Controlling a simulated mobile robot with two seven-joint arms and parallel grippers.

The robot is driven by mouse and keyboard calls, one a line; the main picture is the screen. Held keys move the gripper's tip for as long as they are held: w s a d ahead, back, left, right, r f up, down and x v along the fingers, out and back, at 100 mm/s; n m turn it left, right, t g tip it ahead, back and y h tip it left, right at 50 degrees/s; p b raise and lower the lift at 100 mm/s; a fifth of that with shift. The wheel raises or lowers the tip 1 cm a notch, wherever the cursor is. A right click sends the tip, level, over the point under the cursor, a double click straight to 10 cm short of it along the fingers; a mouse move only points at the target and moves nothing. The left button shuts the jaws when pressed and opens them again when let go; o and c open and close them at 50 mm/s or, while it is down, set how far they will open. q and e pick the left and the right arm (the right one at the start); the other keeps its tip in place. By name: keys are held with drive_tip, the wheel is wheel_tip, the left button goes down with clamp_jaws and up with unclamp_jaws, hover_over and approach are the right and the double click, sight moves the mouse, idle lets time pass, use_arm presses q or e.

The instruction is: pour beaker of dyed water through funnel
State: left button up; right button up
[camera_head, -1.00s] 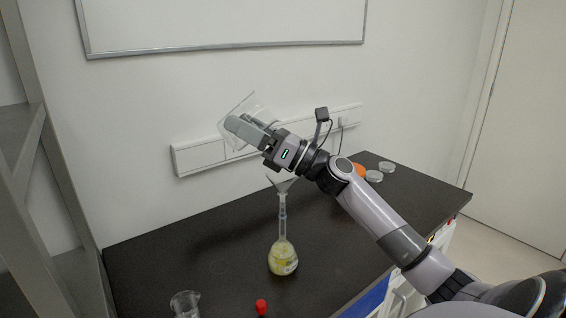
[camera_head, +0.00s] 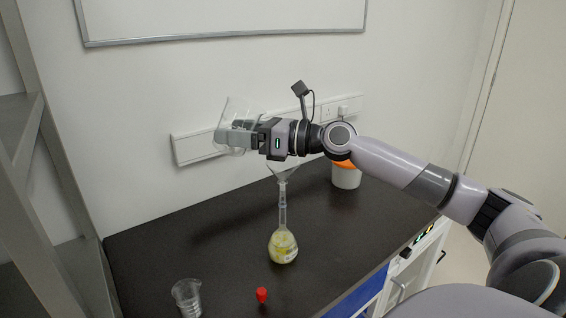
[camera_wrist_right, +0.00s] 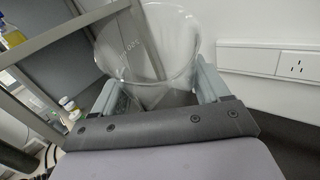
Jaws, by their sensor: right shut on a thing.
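My right gripper (camera_head: 236,137) is shut on a clear beaker (camera_head: 236,112) and holds it in the air above and left of the funnel. The beaker looks close to upright and shows no dyed water inside; it also shows between the fingers in the right wrist view (camera_wrist_right: 150,45). The funnel (camera_head: 283,171) sits in the neck of a long-necked flask (camera_head: 283,246), its top partly hidden by my gripper. The flask stands upright on the black bench (camera_head: 160,250) with yellowish liquid in its bulb. My left gripper is not in view.
A second clear beaker (camera_head: 187,297) and a red stopper (camera_head: 262,295) stand at the bench's front. A white container with an orange top (camera_head: 346,175) stands behind my right arm. A metal shelf (camera_head: 60,150) borders the left side.

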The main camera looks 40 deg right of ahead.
sight(228, 150)
drive_tip(key=shift+w+a+f+g+h, duration=0.2)
drive_tip(key=shift+a+g+h, duration=0.15)
drive_tip(key=shift+g, duration=0.25)
drive_tip(key=shift+w+a+f+n+g+h, duration=0.2)
drive_tip(key=shift+f+g+h, duration=0.15)
drive_tip(key=shift+f+g, duration=0.15)
drive_tip(key=shift+w+a+f+n+g+h, duration=0.2)
drive_tip(key=shift+f+g+h, duration=0.15)
drive_tip(key=shift+f, duration=0.3)
drive_tip(key=shift+w+a+f+n+g+h, duration=0.2)
drive_tip(key=shift+f+g+h, duration=0.15)
drive_tip(key=shift+f+g, duration=0.15)
